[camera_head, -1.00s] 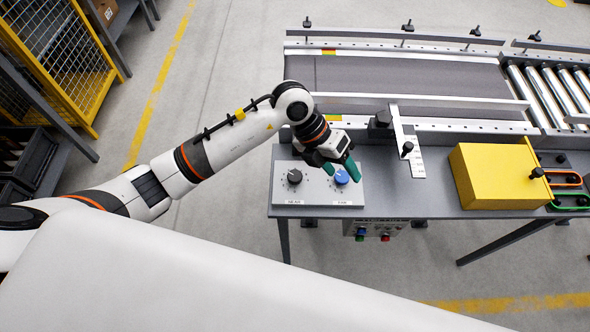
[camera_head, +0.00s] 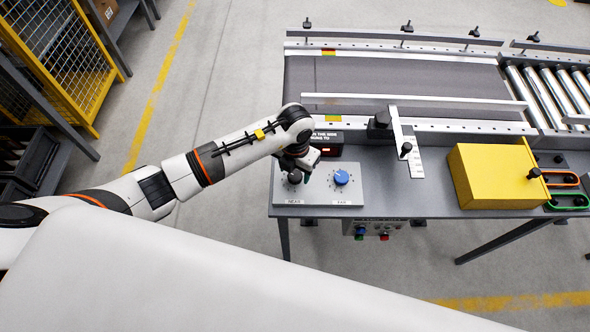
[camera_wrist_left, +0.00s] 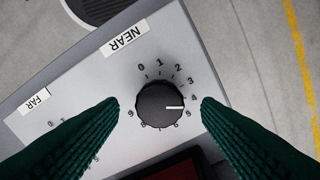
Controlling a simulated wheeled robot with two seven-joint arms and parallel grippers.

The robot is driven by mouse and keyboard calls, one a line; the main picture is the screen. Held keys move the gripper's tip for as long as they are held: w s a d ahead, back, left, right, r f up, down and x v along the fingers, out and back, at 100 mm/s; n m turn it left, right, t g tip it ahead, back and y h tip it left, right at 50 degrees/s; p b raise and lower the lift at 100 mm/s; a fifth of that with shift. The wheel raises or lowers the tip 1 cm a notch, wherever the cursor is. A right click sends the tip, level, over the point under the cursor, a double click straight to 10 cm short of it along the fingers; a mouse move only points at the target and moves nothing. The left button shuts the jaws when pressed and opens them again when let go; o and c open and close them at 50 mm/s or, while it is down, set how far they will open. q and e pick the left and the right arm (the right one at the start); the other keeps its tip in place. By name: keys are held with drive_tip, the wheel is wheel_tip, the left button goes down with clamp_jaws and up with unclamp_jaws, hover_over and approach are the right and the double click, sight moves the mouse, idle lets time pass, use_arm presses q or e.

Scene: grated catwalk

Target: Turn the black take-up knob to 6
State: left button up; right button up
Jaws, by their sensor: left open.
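The black take-up knob (camera_wrist_left: 158,106) sits on the light panel (camera_head: 318,198) by the NEAR label, with numbers around it. In the left wrist view its white pointer aims right, below the 3; the exact figure there is hard to read. My left gripper (camera_wrist_left: 160,103) is open, with one green finger on each side of the knob and a gap visible on both sides. In the head view my left gripper (camera_head: 301,174) is over the black knob (camera_head: 294,178) and partly hides it. My right gripper is not in view.
A blue knob (camera_head: 341,177) by the FAR label is to the right on the same panel. A small display with red digits (camera_head: 326,150) stands behind. A yellow box (camera_head: 490,177) and the conveyor belt (camera_head: 400,77) lie farther right and back.

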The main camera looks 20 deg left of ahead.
use_arm(q)
drive_tip(key=shift+f, duration=0.7)
drive_tip(key=c, duration=1)
